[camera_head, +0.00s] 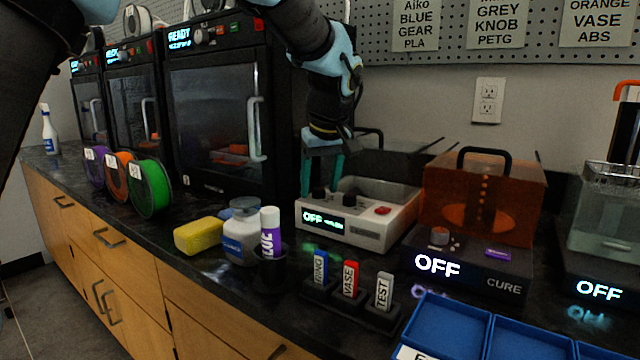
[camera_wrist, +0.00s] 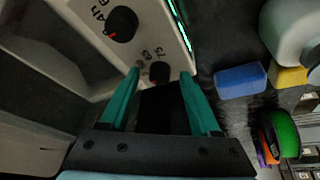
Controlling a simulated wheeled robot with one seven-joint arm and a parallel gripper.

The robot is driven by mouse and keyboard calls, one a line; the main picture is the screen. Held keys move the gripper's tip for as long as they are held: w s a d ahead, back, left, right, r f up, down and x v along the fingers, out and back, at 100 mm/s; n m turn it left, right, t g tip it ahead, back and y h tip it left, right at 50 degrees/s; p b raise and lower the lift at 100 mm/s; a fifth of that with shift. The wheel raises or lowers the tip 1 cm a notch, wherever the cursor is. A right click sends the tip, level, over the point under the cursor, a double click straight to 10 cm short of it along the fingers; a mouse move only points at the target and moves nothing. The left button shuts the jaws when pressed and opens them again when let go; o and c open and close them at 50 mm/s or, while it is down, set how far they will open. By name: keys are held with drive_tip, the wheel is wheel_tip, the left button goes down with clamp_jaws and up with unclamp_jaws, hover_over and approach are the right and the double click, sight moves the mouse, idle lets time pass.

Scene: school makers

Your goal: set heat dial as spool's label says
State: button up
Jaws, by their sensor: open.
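A white-grey box (camera_head: 398,207) with a lit OFF display stands mid-counter and carries black dials (camera_head: 319,193). In the wrist view a small black dial (camera_wrist: 159,72) with a red mark lies just ahead, between the teal fingertips. A larger black dial (camera_wrist: 122,24) with numerals is beyond, to the upper left. Purple (camera_head: 95,167), orange (camera_head: 116,177) and green (camera_head: 150,188) spools carry white labels too small to read.
Printers (camera_head: 215,110) stand behind the spools. A yellow sponge (camera_head: 198,236), a white jar (camera_head: 239,240), a glue stick (camera_head: 270,232) and labelled sticks (camera_head: 349,279) sit in front. An orange-covered CURE unit (camera_head: 480,200) is right of the box. Blue trays (camera_head: 447,325) are near.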

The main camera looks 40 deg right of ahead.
clamp_jaws()
idle(0.3)
drive_tip(key=shift+r, duration=0.1)
drive_tip(key=m+p, duration=0.1)
drive_tip(key=m, duration=0.1)
drive_tip(key=m+g+h, duration=0.1)
drive_tip(key=shift+w+a+r+m+p, duration=0.1)
drive_tip(key=shift+w+a+m+p, duration=0.1)
drive_tip(key=shift+m+p, duration=0.2)
drive_tip(key=m+g+h+p, duration=0.1)
drive_tip(key=m+p, duration=0.1)
drive_tip(key=m, duration=0.1)
drive_tip(key=shift+w+m, duration=0.15)
drive_tip(key=shift+m, duration=0.15)
drive_tip(key=m+g+p, duration=0.1)
drive_tip(key=m, duration=0.1)
drive_tip(key=m+g+p, duration=0.1)
drive_tip(key=m, duration=0.2)
drive_tip(key=shift+w+h+p, duration=0.15)
drive_tip(key=shift+h+p, duration=0.15)
drive_tip(key=shift+p, duration=0.05)
drive_tip(key=shift+m+g+p, duration=0.7)
drive_tip(key=shift+m, duration=0.9)
drive_tip(key=shift+f, duration=0.2)
